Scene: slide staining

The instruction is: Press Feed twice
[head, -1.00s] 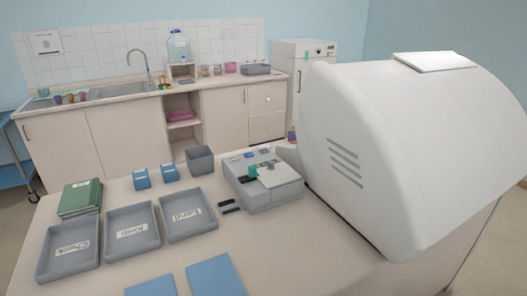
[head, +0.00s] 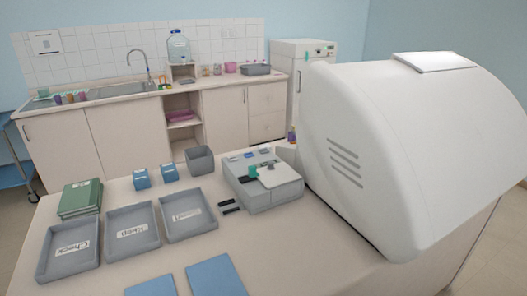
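A small grey machine (head: 272,194) sits on the table left of the large white housing. It has a pale plate and a green part on top, and small blue buttons along its back edge (head: 249,155). Any Feed label is too small to read. Two small dark pieces lie on the table beside its left side. Neither of my grippers shows in the head view.
The large white rounded housing (head: 400,150) blocks the right side. Three grey trays, one marked Check (head: 68,266), stand at the left, near green books (head: 80,200), two small blue boxes (head: 141,179) and a grey bin (head: 200,161). Blue mats (head: 215,276) lie in front. Table front-centre is clear.

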